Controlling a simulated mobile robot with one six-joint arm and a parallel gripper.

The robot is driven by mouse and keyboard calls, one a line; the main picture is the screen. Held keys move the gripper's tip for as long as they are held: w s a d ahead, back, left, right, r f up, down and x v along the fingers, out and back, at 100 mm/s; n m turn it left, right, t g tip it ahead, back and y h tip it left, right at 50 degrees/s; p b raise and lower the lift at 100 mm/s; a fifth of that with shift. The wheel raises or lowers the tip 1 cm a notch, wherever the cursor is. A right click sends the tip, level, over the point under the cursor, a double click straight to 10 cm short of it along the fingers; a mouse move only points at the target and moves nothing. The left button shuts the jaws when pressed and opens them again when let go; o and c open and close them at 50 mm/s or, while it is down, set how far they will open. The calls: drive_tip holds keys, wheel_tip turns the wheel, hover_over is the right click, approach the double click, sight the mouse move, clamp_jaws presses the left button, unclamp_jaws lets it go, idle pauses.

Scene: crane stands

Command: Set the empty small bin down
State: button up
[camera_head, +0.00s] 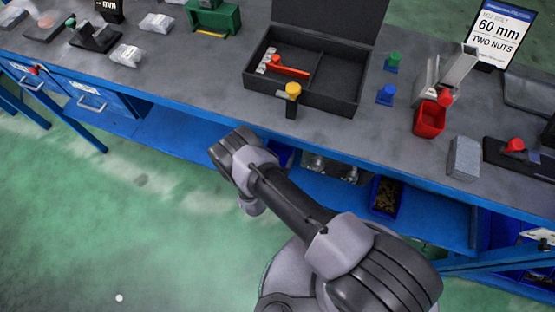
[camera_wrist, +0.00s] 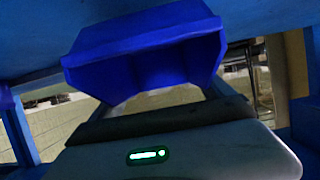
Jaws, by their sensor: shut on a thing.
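The small bin (camera_wrist: 150,42) is blue and fills the upper middle of the wrist view, its open side facing the camera. The part of its inside that shows looks empty. My gripper (camera_wrist: 160,97) is shut on the bin's near edge; the fingertips are partly hidden. In the head view a bit of blue (camera_head: 283,152) shows under the bench edge beside my arm and may be this bin; the gripper is hidden there. I cannot tell whether the bin touches the shelf.
The blue lower shelf (camera_head: 170,126) runs under the bench (camera_head: 215,75). A blue bin of brass-coloured parts (camera_head: 386,197) and metal parts (camera_head: 335,168) stand to the right. Drawers (camera_head: 92,100) hang at left. Blue frame parts crowd the wrist view.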

wheel_tip(320, 180, down, 3)
drive_tip(key=shift+r+b, duration=0.1)
drive_tip(key=shift+b, duration=0.5)
drive_tip(key=shift+r, duration=0.15)
drive_tip(key=shift+d, duration=0.1)
drive_tip(key=o, duration=1.2)
drive_tip(key=shift+f, duration=0.2)
drive_tip(key=shift+o, duration=0.2)
drive_tip(key=shift+r, duration=0.1)
drive_tip(key=shift+s+r+p, duration=0.2)
drive_tip(key=shift+r+p, duration=0.05)
drive_tip(key=shift+p, duration=0.1)
drive_tip(key=p+v, duration=0.4)
drive_tip(key=v, duration=0.7)
drive_tip(key=shift+s, duration=0.2)
